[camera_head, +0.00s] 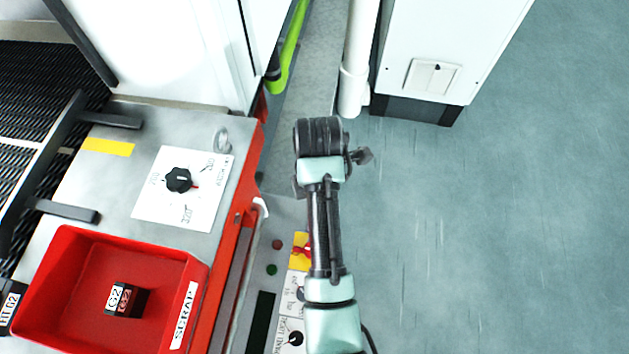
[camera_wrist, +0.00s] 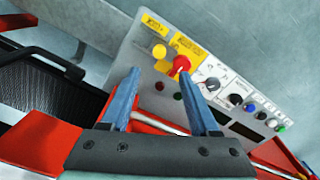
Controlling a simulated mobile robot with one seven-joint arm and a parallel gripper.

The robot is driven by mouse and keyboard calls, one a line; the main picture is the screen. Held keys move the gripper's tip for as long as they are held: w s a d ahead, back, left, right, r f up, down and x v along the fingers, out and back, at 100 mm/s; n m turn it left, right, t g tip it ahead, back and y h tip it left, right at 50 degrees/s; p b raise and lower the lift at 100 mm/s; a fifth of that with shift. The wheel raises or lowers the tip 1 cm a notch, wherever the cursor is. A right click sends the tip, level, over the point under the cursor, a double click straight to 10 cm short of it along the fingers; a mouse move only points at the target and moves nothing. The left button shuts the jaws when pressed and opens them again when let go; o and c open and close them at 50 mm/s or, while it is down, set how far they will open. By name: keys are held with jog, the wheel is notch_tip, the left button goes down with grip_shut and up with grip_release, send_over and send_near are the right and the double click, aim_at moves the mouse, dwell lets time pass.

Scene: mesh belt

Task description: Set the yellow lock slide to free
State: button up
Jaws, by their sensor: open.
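In the wrist view a grey control panel (camera_wrist: 140,72) lies beyond my gripper (camera_wrist: 159,73). A round yellow part (camera_wrist: 159,51) sits on it below a small yellow label (camera_wrist: 153,23); I cannot tell for sure whether this is the lock slide, nor its position. Beside it is a red rotary handle (camera_wrist: 181,63) on a yellow plate (camera_wrist: 188,46). My two blue fingers are apart and empty, pointing toward the panel, with the yellow part and red handle beyond the tips. In the head view my arm partly hides the panel, and the round yellow part does not show.
The panel also carries a grey knob (camera_wrist: 212,84), a black knob (camera_wrist: 235,99) and several coloured buttons. A red scrap bin (camera_head: 60,290) holding a dark G2 block (camera_head: 125,300) stands left, near a black dial (camera_head: 179,180) and the mesh belt (camera_head: 45,75). Open floor lies right.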

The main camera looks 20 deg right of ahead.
notch_tip(320, 180, down, 11)
jog(key=shift+b, duration=0.55)
grip_shut()
dwell(1.1)
